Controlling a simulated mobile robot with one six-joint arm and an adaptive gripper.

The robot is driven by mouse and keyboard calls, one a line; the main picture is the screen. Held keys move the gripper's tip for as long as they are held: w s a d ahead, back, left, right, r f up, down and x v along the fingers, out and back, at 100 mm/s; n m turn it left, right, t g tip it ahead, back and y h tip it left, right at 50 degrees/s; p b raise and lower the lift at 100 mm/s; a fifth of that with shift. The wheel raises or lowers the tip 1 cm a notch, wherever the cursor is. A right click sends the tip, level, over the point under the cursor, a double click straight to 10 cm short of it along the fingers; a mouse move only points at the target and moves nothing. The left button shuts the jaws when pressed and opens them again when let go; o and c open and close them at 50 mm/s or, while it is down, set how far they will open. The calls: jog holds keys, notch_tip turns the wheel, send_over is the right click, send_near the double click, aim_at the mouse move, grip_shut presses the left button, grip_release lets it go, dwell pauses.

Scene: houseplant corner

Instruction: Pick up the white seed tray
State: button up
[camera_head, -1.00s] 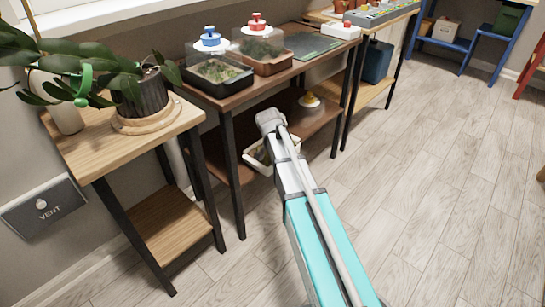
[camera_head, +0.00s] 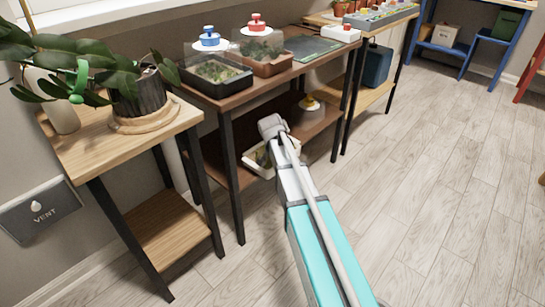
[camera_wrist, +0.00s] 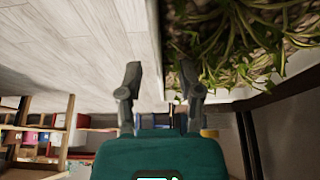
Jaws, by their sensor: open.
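The white seed tray (camera_head: 250,166) sits on the lower shelf of the dark brown rack, with green plants inside. My arm's end covers its right part in the head view. In the wrist view, the tray's pale rim (camera_wrist: 222,96) and its leafy contents fill the upper right. In the head view the fingers are hidden behind my arm's end.
The rack's upper shelf (camera_head: 222,97) is above the tray, and a front leg (camera_head: 232,180) stands left of it. A yellow-knobbed item (camera_head: 310,104) sits on the same lower shelf. A wooden plant stand (camera_head: 165,235) is at left. The floor at right is clear.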

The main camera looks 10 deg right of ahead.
grip_shut()
jog(key=shift+r, duration=0.15)
dwell(0.4)
notch_tip(320, 180, up, 3)
jog(key=p, duration=0.3)
jog(key=s+d+r+p, duration=0.3)
jog(key=s+r+p, duration=0.6)
jog(key=s, duration=0.4)
jog(key=shift+s+r+p, duration=0.35)
jog(key=shift+p, duration=0.15)
